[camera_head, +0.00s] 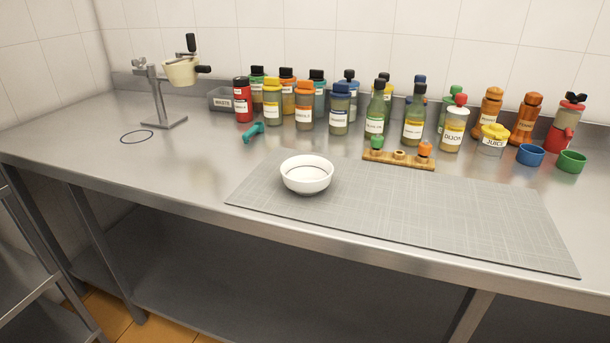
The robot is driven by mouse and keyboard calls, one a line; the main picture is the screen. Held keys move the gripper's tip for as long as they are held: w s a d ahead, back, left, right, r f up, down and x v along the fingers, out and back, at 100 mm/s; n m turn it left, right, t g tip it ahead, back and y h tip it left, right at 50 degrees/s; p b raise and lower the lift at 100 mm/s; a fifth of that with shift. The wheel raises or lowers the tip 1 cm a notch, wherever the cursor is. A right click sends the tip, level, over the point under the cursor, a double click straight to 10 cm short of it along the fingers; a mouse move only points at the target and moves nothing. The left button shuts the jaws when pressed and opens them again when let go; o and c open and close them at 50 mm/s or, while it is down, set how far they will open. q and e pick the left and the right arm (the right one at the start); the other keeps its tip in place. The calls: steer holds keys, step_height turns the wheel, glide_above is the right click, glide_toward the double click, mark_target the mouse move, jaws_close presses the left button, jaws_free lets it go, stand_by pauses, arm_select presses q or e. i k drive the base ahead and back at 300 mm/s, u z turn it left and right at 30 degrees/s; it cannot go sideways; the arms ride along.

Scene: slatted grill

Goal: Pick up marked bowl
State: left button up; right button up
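A white bowl (306,176) stands upright on the left part of a grey mat (430,219) on the steel counter. It has a thin dark line around its inside and looks empty. No other mark on it can be made out. It is the only bowl of this kind on the mat. Neither of my grippers shows in the head view.
Several bottles and jars (340,108) line the back of the steel counter (190,160). A small wooden rack (398,160) lies behind the mat. A teal tool (253,132) lies behind the bowl. A metal stand (158,95) is at left. The mat's right part is clear.

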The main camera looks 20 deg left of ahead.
mark_target(304, 174)
steer(key=k, duration=0.5)
steer(key=u, duration=1.75)
steer(key=i, duration=2.6)
steer(key=z, duration=3.6)
